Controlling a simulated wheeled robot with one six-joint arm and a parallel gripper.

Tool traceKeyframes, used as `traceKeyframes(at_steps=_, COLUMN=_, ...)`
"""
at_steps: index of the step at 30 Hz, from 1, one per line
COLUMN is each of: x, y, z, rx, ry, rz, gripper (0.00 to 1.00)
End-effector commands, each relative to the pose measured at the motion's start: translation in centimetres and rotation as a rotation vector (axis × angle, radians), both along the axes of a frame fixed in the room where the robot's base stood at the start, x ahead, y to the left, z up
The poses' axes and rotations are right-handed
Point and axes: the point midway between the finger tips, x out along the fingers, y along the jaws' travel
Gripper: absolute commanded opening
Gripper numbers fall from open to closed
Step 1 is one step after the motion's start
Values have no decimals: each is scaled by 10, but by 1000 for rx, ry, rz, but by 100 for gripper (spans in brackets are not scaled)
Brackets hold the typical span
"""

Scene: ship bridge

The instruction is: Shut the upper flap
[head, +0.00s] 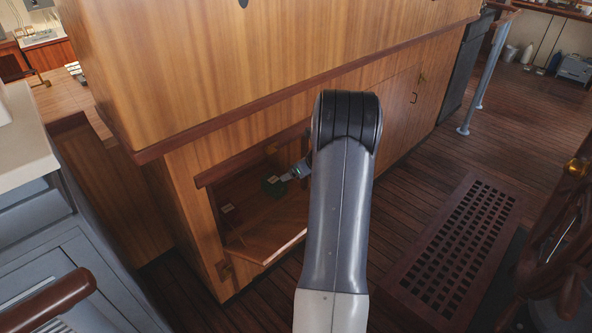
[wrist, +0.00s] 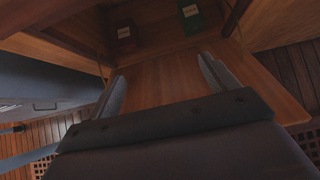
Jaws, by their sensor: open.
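The wooden flap (head: 268,240) stands open at the low compartment in the cabinet's side in the head view, lowered outward. In the wrist view the flap's panel (wrist: 165,98) shows between and beyond my fingers. My gripper (wrist: 162,70) is open, with its two grey fingers spread and nothing visible held between them. In the head view only a small grey part of my gripper (head: 300,169) shows at the opening; my arm hides the rest and the compartment's right side. I cannot tell whether the fingers touch the flap.
A green box (head: 273,186) stands inside the compartment; it also shows in the wrist view (wrist: 192,17), next to a dark red box (wrist: 124,35). The wooden cabinet (head: 270,60) overhangs the opening. Grey drawers (head: 50,225) stand at left. The plank floor is open at right, around a grating (head: 455,250).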

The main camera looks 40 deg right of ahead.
Motion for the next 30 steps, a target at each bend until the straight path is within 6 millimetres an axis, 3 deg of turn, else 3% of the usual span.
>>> traceKeyframes(at_steps=30, x=-28, y=-2, z=67, rx=0, ry=0, rz=0, gripper=82)
